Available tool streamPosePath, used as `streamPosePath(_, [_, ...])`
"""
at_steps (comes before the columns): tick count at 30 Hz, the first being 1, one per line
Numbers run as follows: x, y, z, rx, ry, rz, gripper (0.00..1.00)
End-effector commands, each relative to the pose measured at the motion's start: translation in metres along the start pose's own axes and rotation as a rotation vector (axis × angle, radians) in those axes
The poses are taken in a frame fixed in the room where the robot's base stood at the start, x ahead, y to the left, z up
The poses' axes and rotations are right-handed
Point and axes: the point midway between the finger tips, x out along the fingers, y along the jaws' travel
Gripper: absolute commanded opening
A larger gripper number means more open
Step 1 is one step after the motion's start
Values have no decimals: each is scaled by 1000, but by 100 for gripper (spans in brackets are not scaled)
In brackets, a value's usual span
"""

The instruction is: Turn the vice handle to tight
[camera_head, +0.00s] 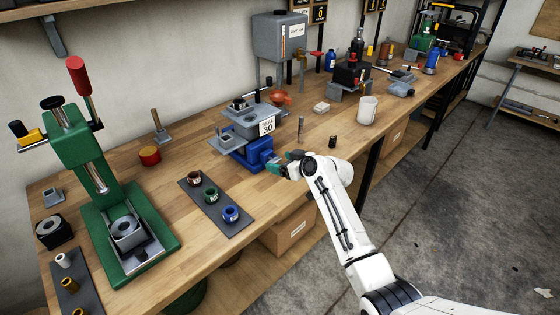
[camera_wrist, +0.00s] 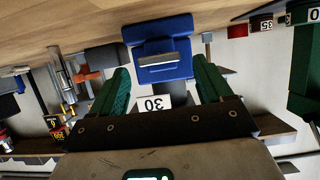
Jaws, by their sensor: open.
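The blue vice (camera_head: 252,154) stands near the front edge of the wooden bench, with a grey machine body marked with a "30" tag (camera_head: 266,126) above it. In the wrist view, the vice's blue front (camera_wrist: 161,38) is ahead of my fingers, with a silver bar, seemingly the handle (camera_wrist: 160,60), lying level across it. My gripper (camera_head: 283,160) is at the vice's front end. In the wrist view, my gripper (camera_wrist: 161,84) shows two green fingers spread apart, with the bar between and beyond their tips. Nothing is held. In the head view, the handle is hard to make out near my fingers.
A dark tray (camera_head: 222,217) with coloured rings lies left of the vice. A green press (camera_head: 110,200) stands farther left. A small dark cylinder (camera_head: 332,142) and a white mug (camera_head: 367,110) are to the right. Open floor lies in front of the bench.

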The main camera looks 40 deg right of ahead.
Motion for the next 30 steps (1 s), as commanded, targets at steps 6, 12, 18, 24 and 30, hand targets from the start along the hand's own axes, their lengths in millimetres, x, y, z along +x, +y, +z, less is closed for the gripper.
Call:
streamPosePath(6, [12, 0, 0, 1, 0, 1, 79])
streamPosePath(12, [13, 0, 0, 1, 0, 0, 79])
streamPosePath(18, [12, 0, 0, 1, -1, 0, 68])
streamPosePath(24, [12, 0, 0, 1, -1, 0, 49])
streamPosePath(30, [12, 0, 0, 1, -1, 0, 30])
